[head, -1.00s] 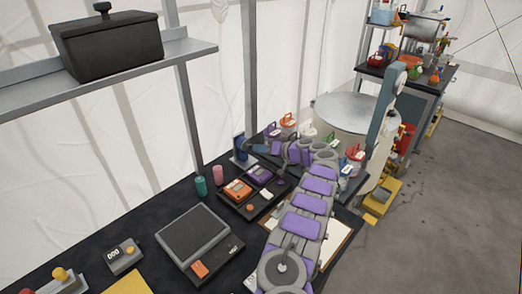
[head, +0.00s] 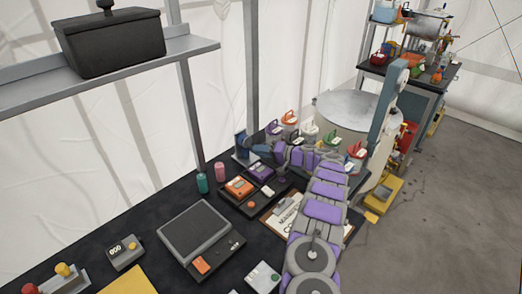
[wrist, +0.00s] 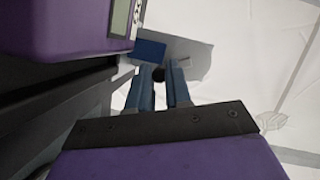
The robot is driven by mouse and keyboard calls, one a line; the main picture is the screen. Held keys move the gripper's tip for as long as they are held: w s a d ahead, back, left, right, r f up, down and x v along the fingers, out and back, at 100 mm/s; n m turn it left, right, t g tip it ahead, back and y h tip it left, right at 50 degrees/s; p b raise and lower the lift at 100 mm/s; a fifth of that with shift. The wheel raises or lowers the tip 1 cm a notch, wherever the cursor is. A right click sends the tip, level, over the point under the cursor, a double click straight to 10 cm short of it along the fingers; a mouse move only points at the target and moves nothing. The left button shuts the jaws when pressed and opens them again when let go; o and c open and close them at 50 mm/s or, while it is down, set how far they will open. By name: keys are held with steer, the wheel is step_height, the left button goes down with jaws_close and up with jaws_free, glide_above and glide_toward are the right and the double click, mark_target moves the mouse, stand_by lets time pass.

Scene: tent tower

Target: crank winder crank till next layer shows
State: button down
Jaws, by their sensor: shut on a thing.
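The winder (head: 241,143) is a small upright blue device at the back edge of the black bench, by the tent wall. In the wrist view its blue body (wrist: 150,49) shows just past my fingertips. My gripper (head: 253,147) reaches it from the right. In the wrist view my gripper (wrist: 160,78) has its two blue fingers on either side of a dark round crank knob (wrist: 158,74) and is shut on it. The rest of the crank is hidden by the fingers. I cannot make out any layer on the winder.
A purple-cased device (head: 260,172) and an orange one (head: 240,187) sit below the gripper. Green (head: 202,183) and pink (head: 220,172) cylinders stand left of them. Several coloured pails (head: 289,118) stand behind my arm. A clipboard (head: 283,222) lies beside it. A shelf (head: 140,65) hangs at left.

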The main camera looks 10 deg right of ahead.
steer(key=shift+s+f+m+y, duration=0.1)
steer(key=shift+f+m+y, duration=0.2)
steer(key=shift+m, duration=0.1)
steer(key=c, duration=1.2)
jaws_free()
steer(key=shift+d, duration=0.1)
steer(key=shift+c, duration=0.2)
steer(key=shift+o, duration=0.9)
steer(key=shift+r, duration=0.1)
steer(key=p+v, duration=0.3)
steer(key=v, duration=1.4)
steer(key=shift+d, duration=0.2)
